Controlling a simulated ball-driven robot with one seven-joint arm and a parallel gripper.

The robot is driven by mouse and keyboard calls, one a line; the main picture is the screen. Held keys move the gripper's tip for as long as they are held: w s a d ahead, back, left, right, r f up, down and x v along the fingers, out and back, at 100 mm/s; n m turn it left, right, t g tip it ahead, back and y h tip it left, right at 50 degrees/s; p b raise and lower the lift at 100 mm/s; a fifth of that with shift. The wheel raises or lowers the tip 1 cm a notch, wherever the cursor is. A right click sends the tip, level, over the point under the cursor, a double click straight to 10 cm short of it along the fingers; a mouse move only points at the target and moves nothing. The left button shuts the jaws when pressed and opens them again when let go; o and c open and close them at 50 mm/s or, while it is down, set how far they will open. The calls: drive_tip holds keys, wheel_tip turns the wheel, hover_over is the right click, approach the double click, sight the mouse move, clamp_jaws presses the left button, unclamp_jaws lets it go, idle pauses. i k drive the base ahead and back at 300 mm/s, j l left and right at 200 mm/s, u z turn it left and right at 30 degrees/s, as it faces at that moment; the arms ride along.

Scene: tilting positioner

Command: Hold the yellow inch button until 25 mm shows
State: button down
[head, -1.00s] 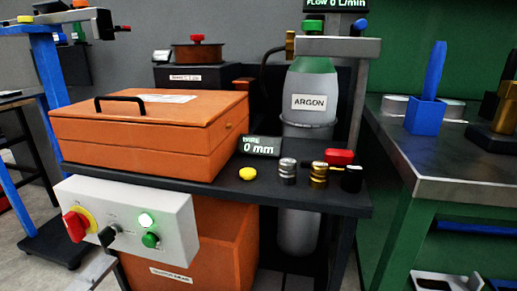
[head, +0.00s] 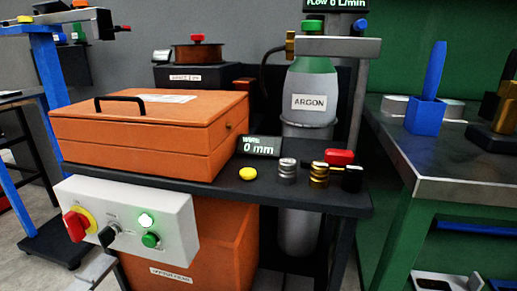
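The yellow inch button (head: 248,174) sits on the dark shelf (head: 290,200), near its front edge, right of the orange box. A small black display (head: 260,146) just behind it reads "WIRE 0 mm" in green. Nothing touches the button or covers it. My gripper is not in the head view. A grey piece that may be part of my arm shows at the bottom left, below the control panel.
An orange lidded box (head: 150,130) fills the shelf's left side. Silver (head: 287,170) and brass (head: 319,175) knurled parts, a red-topped part (head: 340,157) and the argon cylinder (head: 309,95) stand right of the button. A white control panel (head: 130,222) hangs below.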

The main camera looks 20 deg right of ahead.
sight(247, 173)
drive_tip(key=i+j+z, duration=0.15)
drive_tip(key=j+z, duration=0.2)
drive_tip(key=j, duration=0.4)
drive_tip(key=j+z, duration=0.3)
drive_tip(key=j, duration=0.45)
drive_tip(key=j+z, duration=0.35)
drive_tip(key=j, duration=0.4)
